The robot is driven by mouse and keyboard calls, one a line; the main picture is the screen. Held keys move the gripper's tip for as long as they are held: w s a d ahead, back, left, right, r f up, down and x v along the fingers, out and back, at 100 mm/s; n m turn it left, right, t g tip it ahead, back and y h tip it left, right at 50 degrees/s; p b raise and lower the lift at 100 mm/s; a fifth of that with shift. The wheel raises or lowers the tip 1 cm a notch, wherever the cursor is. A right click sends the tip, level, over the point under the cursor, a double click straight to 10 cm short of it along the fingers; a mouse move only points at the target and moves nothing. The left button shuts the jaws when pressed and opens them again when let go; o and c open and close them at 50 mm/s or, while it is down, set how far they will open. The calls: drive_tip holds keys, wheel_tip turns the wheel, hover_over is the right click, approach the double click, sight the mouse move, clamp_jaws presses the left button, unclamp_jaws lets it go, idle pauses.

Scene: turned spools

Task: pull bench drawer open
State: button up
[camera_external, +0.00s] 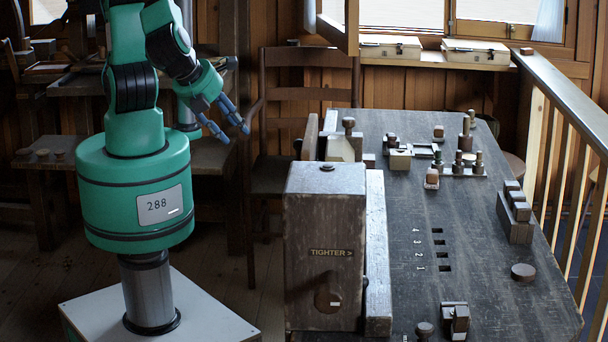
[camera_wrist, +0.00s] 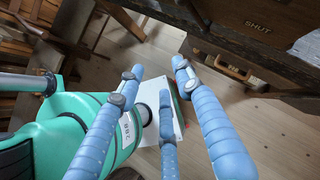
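The bench (camera_external: 400,260) stands at the right in the external view, its dark top seen from above. No drawer front shows there. In the wrist view, a wooden front with a light brown handle (camera_wrist: 232,68) sits at the upper right, below a dark panel marked SHUT (camera_wrist: 258,27). This looks like the drawer; how far it is pushed in I cannot tell. My gripper (camera_external: 234,127) is left of the bench, in the air, with its blue fingers spread and nothing between them. In the wrist view my gripper (camera_wrist: 158,80) is apart from the handle, which lies to the right of its fingertips.
A wooden block marked TIGHTER (camera_external: 325,220) stands at the bench's left end. A chair (camera_external: 305,95) is behind my gripper. Several small tools and pegs stand on the bench top. A railing (camera_external: 570,110) runs along the right. Open floor (camera_wrist: 285,135) shows below the handle.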

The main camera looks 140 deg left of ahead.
drive_tip(key=w+f+m+t+y+p, duration=0.2)
drive_tip(key=w+f+m+t+y, duration=0.35)
drive_tip(key=f+m, duration=1.05)
drive_tip(key=w+d+f+m+t+h, duration=0.1)
drive_tip(key=d+f+m+t, duration=0.2)
drive_tip(key=f+m, duration=0.4)
drive_tip(key=d+f+m+t+h+p, duration=0.1)
drive_tip(key=d+f+m+t, duration=0.2)
drive_tip(key=f+m, duration=0.5)
drive_tip(key=shift+w+f, duration=0.35)
drive_tip(key=shift+w+a+t, duration=0.15)
drive_tip(key=shift+t, duration=0.1)
drive_tip(key=shift+b+x, duration=1.35)
drive_tip(key=shift+x, duration=5.4)
clamp_jaws()
